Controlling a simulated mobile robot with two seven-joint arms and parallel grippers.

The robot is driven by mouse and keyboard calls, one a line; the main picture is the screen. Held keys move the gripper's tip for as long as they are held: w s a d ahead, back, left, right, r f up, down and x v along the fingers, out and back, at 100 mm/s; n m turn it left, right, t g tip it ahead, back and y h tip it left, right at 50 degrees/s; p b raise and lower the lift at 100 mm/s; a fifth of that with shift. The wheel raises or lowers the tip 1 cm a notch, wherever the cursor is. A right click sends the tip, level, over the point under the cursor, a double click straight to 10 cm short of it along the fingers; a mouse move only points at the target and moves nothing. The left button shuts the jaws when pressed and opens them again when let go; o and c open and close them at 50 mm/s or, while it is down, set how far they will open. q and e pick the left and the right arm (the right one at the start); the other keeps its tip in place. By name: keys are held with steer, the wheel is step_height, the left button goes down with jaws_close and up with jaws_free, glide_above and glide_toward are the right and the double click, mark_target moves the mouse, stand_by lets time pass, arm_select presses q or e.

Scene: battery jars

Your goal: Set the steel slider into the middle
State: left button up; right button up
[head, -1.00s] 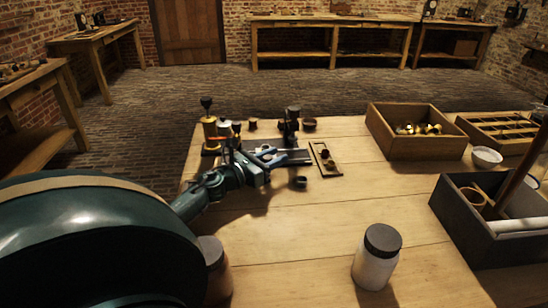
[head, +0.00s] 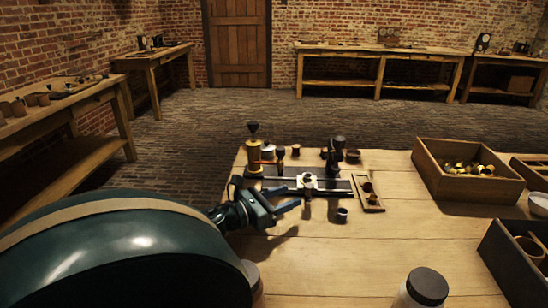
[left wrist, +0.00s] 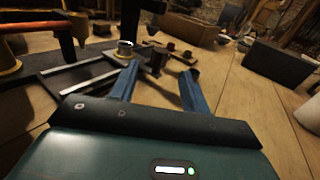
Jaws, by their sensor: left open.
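The steel slider (head: 307,181) is a small bright block on the rails of a dark instrument base (head: 340,184). It sits about halfway along the rails in the head view. In the left wrist view the slider (left wrist: 125,48) shows beyond the left fingertip. My left gripper (head: 284,200) has blue fingers. It is open and empty, in front of the rails and apart from the slider. In the left wrist view nothing lies between the fingertips of the gripper (left wrist: 162,80). My right gripper is not in view.
A brass post with a black knob (head: 253,153) and a dark upright stand (head: 335,153) rise behind the rails. A lidded jar (head: 424,290) stands in front. The bench middle is clear.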

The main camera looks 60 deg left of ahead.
arm_select(q)
steer(key=shift+s+a, duration=0.1)
steer(key=shift+s, duration=1.6)
